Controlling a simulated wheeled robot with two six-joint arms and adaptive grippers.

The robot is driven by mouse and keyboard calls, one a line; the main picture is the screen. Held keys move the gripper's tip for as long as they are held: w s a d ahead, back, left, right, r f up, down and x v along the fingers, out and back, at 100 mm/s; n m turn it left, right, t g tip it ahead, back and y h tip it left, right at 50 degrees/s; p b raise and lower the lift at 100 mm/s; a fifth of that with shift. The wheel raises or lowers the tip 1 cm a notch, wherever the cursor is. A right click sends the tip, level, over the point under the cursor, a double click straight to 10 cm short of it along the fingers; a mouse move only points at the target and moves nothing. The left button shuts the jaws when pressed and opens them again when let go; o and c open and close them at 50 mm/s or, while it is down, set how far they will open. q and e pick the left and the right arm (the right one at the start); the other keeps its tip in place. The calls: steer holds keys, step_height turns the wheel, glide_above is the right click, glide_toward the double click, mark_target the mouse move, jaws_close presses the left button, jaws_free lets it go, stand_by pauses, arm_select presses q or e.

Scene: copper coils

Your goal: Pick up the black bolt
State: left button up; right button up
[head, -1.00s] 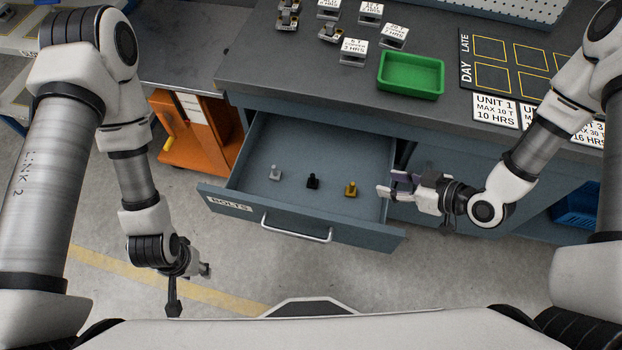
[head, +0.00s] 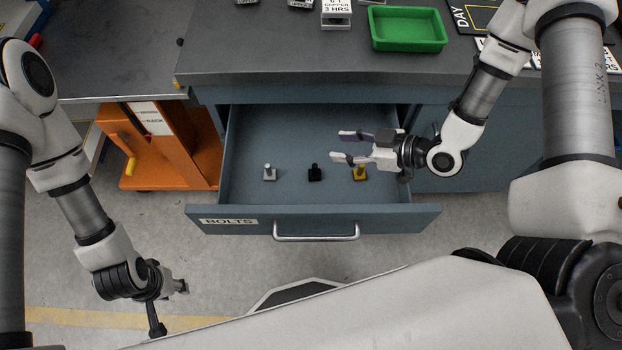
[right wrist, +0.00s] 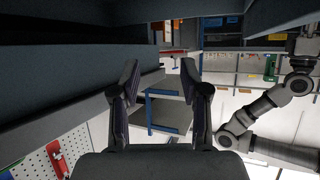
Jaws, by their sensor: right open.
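The black bolt (head: 315,173) stands on the floor of the open drawer (head: 290,130), between a silver bolt (head: 269,173) on its left and a yellow bolt (head: 360,173) on its right. My right gripper (head: 342,146) is open and empty over the right part of the drawer, its fingers pointing left. It is above and a little to the right of the black bolt, partly over the yellow one. Its spread fingers also show in the right wrist view (right wrist: 164,80), with no bolt visible there. My left gripper (head: 170,295) hangs outside the drawer at lower left; its finger opening is unclear.
The drawer front, labelled BOLTS, has a metal handle (head: 316,231). A green tray (head: 408,29) stands on the grey workbench (head: 270,60) above. An orange cart (head: 170,150) stands left of the drawer. The drawer floor around the bolts is clear.

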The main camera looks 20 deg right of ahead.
steer(key=b, duration=0.9)
glide_toward(315, 165)
steer(key=shift+w+a+f, duration=0.3)
steer(key=shift+a+f, duration=0.1)
steer(key=shift+f, duration=0.15)
steer(key=shift+w+a+f, duration=0.3)
steer(key=shift+a+f, duration=0.05)
steer(key=shift+f, duration=0.4)
steer(key=x, duration=0.2)
steer(key=shift+w+a+r, duration=0.1)
steer(key=shift+w+a, duration=0.05)
steer(key=shift+a, duration=0.15)
steer(key=b+x, duration=0.1)
steer(key=x, duration=0.4)
steer(key=shift+w+a+r, duration=0.1)
steer(key=shift+w+r, duration=0.05)
steer(key=shift+c, duration=0.3)
jaws_close()
